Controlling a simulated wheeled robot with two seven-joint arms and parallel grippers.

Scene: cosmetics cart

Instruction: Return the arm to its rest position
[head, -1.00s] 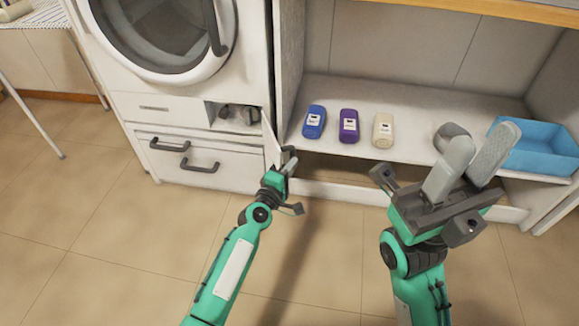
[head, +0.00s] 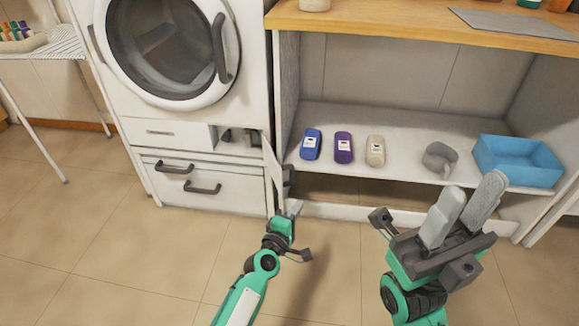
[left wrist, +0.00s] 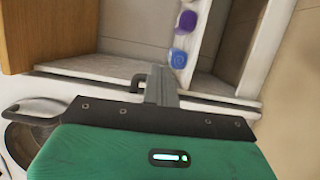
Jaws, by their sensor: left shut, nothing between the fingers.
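My left gripper (head: 292,208) is low in front of the cabinet, just below the small white door (head: 273,168) that stands open beside the washing machine. It is shut and empty. Whether it touches the door's lower edge I cannot tell. In the left wrist view, its closed fingers (left wrist: 160,84) point toward the shelf. My right gripper (head: 463,213) is open and empty, its two grey fingers apart and pointing up in front of the shelf.
A washing machine (head: 120,90) stands left, with an open compartment (head: 230,137). The shelf (head: 400,125) holds blue (head: 311,145), purple (head: 343,148) and cream (head: 375,151) bottles, a grey curved item (head: 440,158) and a blue bin (head: 518,162). The floor (head: 120,260) is clear.

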